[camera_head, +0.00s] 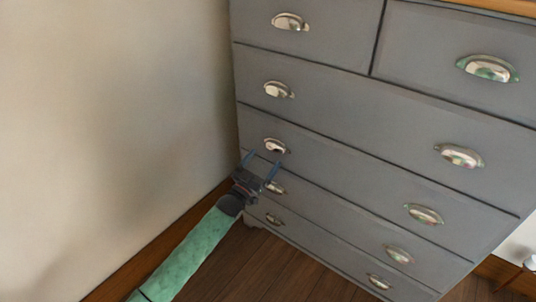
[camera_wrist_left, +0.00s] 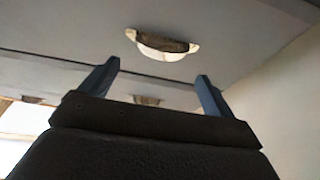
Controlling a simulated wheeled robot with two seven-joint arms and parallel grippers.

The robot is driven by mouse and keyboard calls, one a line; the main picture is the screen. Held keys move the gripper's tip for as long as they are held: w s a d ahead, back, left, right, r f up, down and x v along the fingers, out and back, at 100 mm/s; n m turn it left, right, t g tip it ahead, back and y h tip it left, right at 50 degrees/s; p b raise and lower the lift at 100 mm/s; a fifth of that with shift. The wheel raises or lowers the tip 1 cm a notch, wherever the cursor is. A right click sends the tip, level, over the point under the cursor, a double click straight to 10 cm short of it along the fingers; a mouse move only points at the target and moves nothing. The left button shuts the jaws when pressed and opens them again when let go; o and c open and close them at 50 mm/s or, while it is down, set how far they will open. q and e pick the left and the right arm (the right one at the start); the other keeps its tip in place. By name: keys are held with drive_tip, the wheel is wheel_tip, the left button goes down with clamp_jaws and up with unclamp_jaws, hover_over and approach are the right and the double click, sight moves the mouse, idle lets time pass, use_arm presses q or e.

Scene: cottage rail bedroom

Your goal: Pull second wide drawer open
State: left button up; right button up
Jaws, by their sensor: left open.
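A grey chest of drawers has two small drawers on top and several wide drawers below, all looking shut. The second wide drawer (camera_head: 345,176) has two metal cup handles, a left one (camera_head: 275,146) and a right one (camera_head: 424,214). My left gripper (camera_head: 264,158) is open just below and in front of that left handle, its fingers pointing up toward it. In the left wrist view a cup handle (camera_wrist_left: 162,44) shows just beyond the open, empty fingers (camera_wrist_left: 158,70); contact is not visible. My right gripper is not in view.
A plain wall (camera_head: 110,110) stands close on the left, with a wooden skirting board at its foot. Dark floorboards (camera_head: 255,270) in front of the chest are clear. My left gripper partly covers the third wide drawer's left handle (camera_head: 276,187).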

sight(272, 148)
use_arm(q)
drive_tip(key=shift+x, duration=2.2)
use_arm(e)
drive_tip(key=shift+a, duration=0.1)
use_arm(q)
drive_tip(key=c, duration=1.1)
drive_tip(key=s+a+p, duration=0.3)
drive_tip(key=s+a, duration=0.2)
drive_tip(key=s, duration=0.2)
drive_tip(key=s+a+p, duration=0.2)
drive_tip(key=s+a, duration=0.3)
drive_tip(key=s, duration=0.2)
drive_tip(key=s+a+p, duration=0.3)
drive_tip(key=s+a, duration=0.2)
drive_tip(key=s, duration=0.2)
drive_tip(key=shift+s+a+p, duration=0.3)
drive_tip(key=shift+a, duration=0.05)
drive_tip(key=shift+c, duration=0.2)
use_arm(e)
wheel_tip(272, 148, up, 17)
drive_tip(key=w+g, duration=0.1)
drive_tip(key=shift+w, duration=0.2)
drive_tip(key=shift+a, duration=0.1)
use_arm(q)
drive_tip(key=o, duration=1.1)
drive_tip(key=shift+o, duration=0.2)
